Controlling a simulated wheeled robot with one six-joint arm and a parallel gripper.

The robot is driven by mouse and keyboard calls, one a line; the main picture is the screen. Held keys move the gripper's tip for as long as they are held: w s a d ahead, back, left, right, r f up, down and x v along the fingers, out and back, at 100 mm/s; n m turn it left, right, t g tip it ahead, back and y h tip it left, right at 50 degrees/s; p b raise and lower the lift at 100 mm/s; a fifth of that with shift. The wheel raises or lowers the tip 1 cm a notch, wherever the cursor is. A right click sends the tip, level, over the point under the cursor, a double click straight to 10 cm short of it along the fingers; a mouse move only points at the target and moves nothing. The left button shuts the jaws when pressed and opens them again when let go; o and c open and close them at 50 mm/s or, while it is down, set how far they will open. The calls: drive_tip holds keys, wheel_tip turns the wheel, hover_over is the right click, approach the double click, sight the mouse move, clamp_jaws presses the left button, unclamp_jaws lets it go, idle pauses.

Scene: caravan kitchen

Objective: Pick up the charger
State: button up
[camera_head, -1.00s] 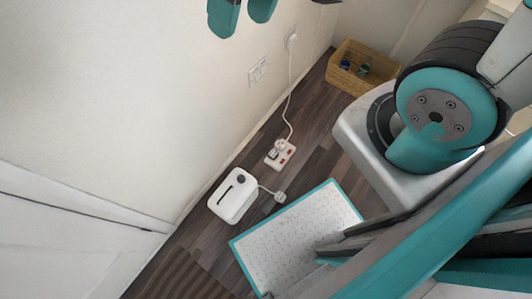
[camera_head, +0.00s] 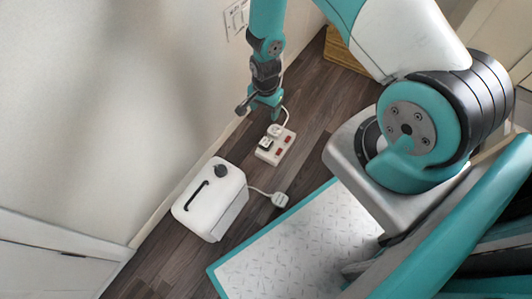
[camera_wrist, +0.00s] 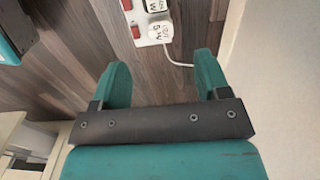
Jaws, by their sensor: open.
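A white power strip (camera_head: 285,148) with red switches lies on the floor. A small dark-and-white block (camera_head: 265,143) and a round white plug (camera_head: 274,130) sit on it. I cannot tell for certain which is the charger. In the wrist view the strip (camera_wrist: 144,40) is at the top, with the round white plug (camera_wrist: 161,33) and the dark-edged block (camera_wrist: 156,5), cut off by the frame edge. My gripper (camera_head: 262,106) points down near the strip's wall-side end. In the wrist view my gripper (camera_wrist: 163,72) is open, with nothing between its fingers.
A white appliance (camera_head: 205,215) stands on the floor near the wall; its cord ends in a loose plug (camera_head: 280,199). A teal-edged platform (camera_head: 300,250) lies nearby. A wicker basket (camera_head: 350,60) is partly hidden behind my arm. A wall socket (camera_head: 237,17) is above. Bare floor surrounds the strip.

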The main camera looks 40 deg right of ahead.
drive_tip(key=b, duration=0.7)
approach(267, 140)
wheel_tip(267, 140, down, 5)
drive_tip(key=shift+a+f, duration=0.1)
wheel_tip(267, 140, down, 5)
drive_tip(key=b, duration=0.4)
drive_tip(key=c, duration=0.7)
drive_tip(key=shift+r, duration=0.2)
